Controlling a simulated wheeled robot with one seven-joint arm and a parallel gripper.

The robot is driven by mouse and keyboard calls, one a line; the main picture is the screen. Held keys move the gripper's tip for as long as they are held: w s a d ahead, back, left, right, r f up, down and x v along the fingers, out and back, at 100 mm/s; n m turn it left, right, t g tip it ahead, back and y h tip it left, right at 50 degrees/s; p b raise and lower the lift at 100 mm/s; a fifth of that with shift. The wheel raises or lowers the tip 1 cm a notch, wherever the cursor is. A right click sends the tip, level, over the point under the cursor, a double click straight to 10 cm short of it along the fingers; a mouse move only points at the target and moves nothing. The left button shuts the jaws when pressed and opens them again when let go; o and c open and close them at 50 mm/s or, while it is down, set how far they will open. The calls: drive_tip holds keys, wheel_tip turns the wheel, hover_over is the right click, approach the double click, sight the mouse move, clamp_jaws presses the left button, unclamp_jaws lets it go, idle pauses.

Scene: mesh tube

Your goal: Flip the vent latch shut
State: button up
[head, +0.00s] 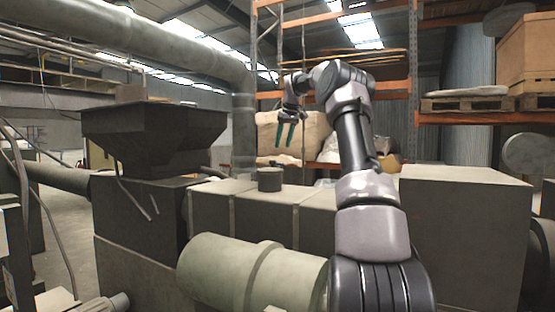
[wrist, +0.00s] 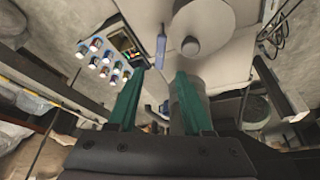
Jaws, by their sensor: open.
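My gripper (head: 283,140) is raised above the machinery in the head view, with its two teal fingers pointing down. In the wrist view my gripper (wrist: 160,76) is open, with an empty gap between the fingers. Beyond the fingertips in that view is a small blue-grey bar (wrist: 161,48), next to a pale round part with a grey knob (wrist: 190,47). The bar appears apart from the fingers. I cannot tell whether it is the vent latch, and no latch is clearly recognisable in the head view.
A dark hopper (head: 155,135) stands at the left, and a large pale cylinder (head: 235,272) lies in front. A short round stub (head: 270,179) rises from the long grey housing (head: 318,212). A tall grey box (head: 465,235) stands at the right. A control panel (wrist: 105,60) shows in the wrist view.

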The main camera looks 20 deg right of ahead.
drive_tip(key=x, duration=0.7)
drive_tip(key=shift+w+f, duration=0.1)
drive_tip(key=shift+f, duration=0.1)
clamp_jaws()
